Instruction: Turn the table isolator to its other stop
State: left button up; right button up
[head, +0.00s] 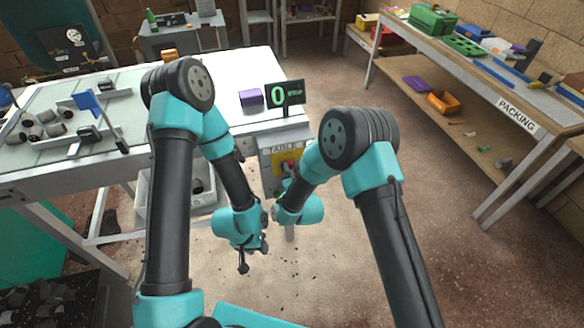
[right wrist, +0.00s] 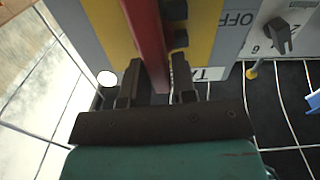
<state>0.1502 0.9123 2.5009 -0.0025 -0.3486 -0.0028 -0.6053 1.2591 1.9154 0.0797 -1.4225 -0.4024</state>
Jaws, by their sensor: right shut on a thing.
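The table isolator is a grey box (head: 266,162) with a yellow plate, fixed below the table's front edge under a "TABLE" label. Its red handle (right wrist: 149,40) runs between the fingers of my right gripper (right wrist: 157,75) in the right wrist view. My right gripper is shut on this handle. An "OFF" mark (right wrist: 239,18) shows on the grey plate to the right of the yellow. In the head view my right wrist hides part of the isolator. My left gripper (head: 244,262) hangs low, left of the isolator, and its jaws are too small to read.
A white table (head: 225,75) carries a purple block (head: 250,97), a display showing 0 (head: 284,96) and grey plugs (head: 45,128). A black knob (right wrist: 283,36) sits beside the isolator in the right wrist view. The packing bench (head: 470,85) stands at right, with open floor before it.

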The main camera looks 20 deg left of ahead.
jog(key=n, duration=0.3)
jog(key=shift+s+a+f+n, duration=0.15)
jog(key=shift+s+a+n, duration=0.1)
jog(key=shift+a+n, duration=0.15)
jog(key=n, duration=0.4)
jog(key=shift+s+a+f+n, duration=0.2)
jog(key=shift+a+f+n, duration=0.1)
jog(key=shift+a, duration=0.05)
jog(key=shift+s+a+f+n, duration=0.1)
jog(key=shift+f+n, duration=0.2)
jog(key=shift+n, duration=1.1)
jog(key=shift+s+a+f+n, duration=0.1)
jog(key=shift+f+n, duration=0.2)
jog(key=shift+n, duration=1.1)
jog(key=shift+a+f+n, duration=0.1)
jog(key=shift+f+n, duration=0.2)
jog(key=shift+n, duration=1.1)
jog(key=o, duration=0.8)
jog(key=shift+s+d, duration=0.1)
